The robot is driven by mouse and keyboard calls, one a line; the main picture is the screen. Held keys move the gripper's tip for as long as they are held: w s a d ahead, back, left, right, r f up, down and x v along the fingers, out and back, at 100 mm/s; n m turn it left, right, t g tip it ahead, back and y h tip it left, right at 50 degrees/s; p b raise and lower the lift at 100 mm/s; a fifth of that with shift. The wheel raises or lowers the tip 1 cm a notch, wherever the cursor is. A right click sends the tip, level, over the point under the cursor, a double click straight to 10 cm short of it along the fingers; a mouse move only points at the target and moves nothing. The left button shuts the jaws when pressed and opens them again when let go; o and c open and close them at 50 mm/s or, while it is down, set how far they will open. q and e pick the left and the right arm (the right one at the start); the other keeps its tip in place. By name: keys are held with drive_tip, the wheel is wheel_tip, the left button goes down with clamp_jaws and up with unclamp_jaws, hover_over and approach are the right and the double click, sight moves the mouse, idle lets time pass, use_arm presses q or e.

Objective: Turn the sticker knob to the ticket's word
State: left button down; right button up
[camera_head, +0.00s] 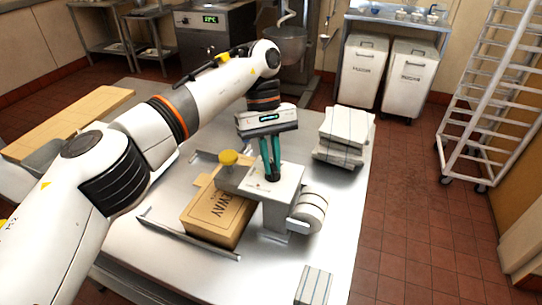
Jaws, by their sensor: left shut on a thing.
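A grey sticker machine (262,188) stands on the steel table, with a white label roll (311,210) on its right side. My left gripper (271,178) points down over the top of the machine. Its teal fingers are shut on a small dark knob there, and the fingers hide most of it. A yellow round button (228,157) sits at the machine's left end. The knob's markings are too small to read. My right gripper is not in view.
A brown cardboard box (214,216) lies beside and under the machine, between metal rails (185,236). A wooden board (65,122) is at the left. The table's front middle is clear.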

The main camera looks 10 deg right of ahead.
use_arm(q)
drive_tip(key=shift+r, duration=0.1)
drive_tip(key=c, duration=1.5)
unclamp_jaws()
drive_tip(key=shift+o, duration=0.2)
drive_tip(key=shift+w+r, duration=0.15)
drive_tip(key=shift+r, duration=0.1)
drive_tip(key=v, duration=0.4)
drive_tip(key=shift+r, duration=0.1)
drive_tip(key=p+v, duration=0.2)
drive_tip(key=p, duration=0.8)
drive_tip(key=shift+w+r, duration=0.1)
drive_tip(key=shift+r, duration=0.2)
